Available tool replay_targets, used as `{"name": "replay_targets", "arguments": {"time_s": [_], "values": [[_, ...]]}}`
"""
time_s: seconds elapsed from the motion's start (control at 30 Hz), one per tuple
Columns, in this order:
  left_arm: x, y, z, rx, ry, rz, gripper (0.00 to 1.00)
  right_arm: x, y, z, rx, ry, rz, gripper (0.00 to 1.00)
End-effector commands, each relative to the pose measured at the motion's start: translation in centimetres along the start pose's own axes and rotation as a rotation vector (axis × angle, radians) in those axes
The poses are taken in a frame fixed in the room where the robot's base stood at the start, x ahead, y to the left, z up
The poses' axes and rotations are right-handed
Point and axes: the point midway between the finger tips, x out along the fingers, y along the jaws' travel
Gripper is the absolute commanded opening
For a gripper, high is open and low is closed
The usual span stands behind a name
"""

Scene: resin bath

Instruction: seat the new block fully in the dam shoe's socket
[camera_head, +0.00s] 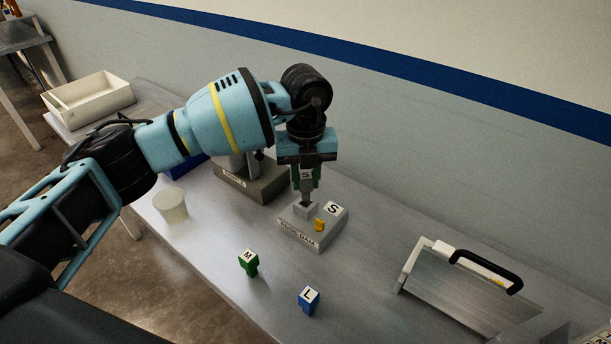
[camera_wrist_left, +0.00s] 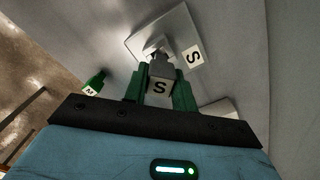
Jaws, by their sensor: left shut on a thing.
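My left gripper (camera_head: 306,180) points down over the dam shoe (camera_head: 298,238), a grey base with an S plate (camera_head: 334,209) and a small yellow part (camera_head: 319,225). It is shut on the new block (camera_head: 306,174), a grey block marked S. The block also shows between the green fingers in the left wrist view (camera_wrist_left: 160,86). Its lower end is at the grey raised socket (camera_head: 306,209) of the shoe. How deep it sits inside, if at all, I cannot tell. My right gripper is not in view.
A green M block (camera_head: 248,263) and a blue L block (camera_head: 309,300) stand on the grey table in front. A dark grey stand (camera_head: 250,180) is behind left. A white cup (camera_head: 171,206) is left. A metal plate with a black handle (camera_head: 486,270) is right.

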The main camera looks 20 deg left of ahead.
Motion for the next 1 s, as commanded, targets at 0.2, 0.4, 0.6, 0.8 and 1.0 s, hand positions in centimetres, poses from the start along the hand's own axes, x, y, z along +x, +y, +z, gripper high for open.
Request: {"name": "replay_targets", "arguments": {"time_s": [0.2,0.4,0.6,0.8,1.0], "values": [[-0.2,0.0,0.0,0.0,-0.002,-0.001,0.05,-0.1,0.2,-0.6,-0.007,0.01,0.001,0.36],[0.0,0.0,0.0,0.0,-0.001,0.0,0.05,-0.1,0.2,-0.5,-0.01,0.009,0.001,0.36],[0.0,0.0,0.0,0.0,0.0,0.0,0.05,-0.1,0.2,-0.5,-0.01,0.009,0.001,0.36],[0.4,0.0,0.0,0.0,0.0,0.0,0.05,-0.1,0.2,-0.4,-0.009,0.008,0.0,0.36],[0.8,0.0,0.0,0.0,0.001,0.001,0.05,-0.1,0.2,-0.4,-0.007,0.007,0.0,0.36]]}}
